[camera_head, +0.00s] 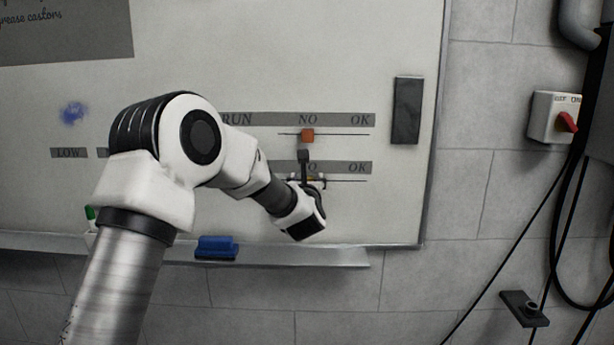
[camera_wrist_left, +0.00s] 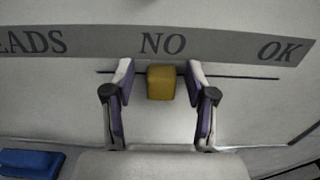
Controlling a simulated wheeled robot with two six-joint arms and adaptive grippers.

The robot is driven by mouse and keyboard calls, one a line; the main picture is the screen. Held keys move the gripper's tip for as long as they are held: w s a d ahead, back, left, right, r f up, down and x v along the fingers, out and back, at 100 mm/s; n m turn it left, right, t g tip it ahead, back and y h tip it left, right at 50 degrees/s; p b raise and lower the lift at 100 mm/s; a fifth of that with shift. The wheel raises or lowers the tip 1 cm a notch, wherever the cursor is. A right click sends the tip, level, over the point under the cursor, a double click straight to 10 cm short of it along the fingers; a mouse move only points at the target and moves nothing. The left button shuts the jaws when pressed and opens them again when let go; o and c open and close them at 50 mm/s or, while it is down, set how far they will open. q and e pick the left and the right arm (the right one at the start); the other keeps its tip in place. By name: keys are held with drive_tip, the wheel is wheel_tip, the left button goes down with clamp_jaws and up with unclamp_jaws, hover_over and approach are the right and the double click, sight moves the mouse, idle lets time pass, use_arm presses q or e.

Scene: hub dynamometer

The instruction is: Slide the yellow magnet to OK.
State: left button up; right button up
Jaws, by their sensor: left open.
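The yellow magnet (camera_wrist_left: 160,83) sits on a thin dark line on the whiteboard, just below the word NO (camera_wrist_left: 162,43). The word OK (camera_wrist_left: 279,51) is to its right on the same grey strip. My left gripper (camera_wrist_left: 160,68) is open, with one finger on each side of the magnet. Small gaps show between both fingers and the magnet. In the head view my left gripper (camera_head: 314,182) is at the lower label row and mostly hides the magnet. My right gripper is in neither view.
An orange magnet (camera_head: 307,135) sits on the upper line, below that row's NO. A blue eraser (camera_head: 216,247) rests on the board's tray (camera_head: 320,257). A dark block (camera_head: 406,110) is on the board's right side. The line toward OK looks clear.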

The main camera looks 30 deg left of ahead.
sight(358, 177)
use_arm(q)
drive_tip(key=shift+d, duration=0.15)
clamp_jaws()
drive_tip(key=w+d+b, duration=0.2)
drive_tip(key=d, duration=0.1)
drive_tip(key=w+d+b, duration=0.1)
drive_tip(key=d, duration=0.1)
drive_tip(key=shift+f, duration=0.15)
drive_tip(key=w+d, duration=0.1)
drive_tip(key=d, duration=0.1)
drive_tip(key=w+d, duration=0.1)
drive_tip(key=d, duration=0.1)
drive_tip(key=w+d+b, duration=0.1)
drive_tip(key=shift+w+d+r, duration=0.2)
drive_tip(key=shift+w+d, duration=0.2)
drive_tip(key=shift+c, duration=1.8)
unclamp_jaws()
drive_tip(key=o, duration=0.4)
drive_tip(key=shift+c, duration=0.2)
drive_tip(key=shift+w+d, duration=0.1)
drive_tip(key=shift+d, duration=0.1)
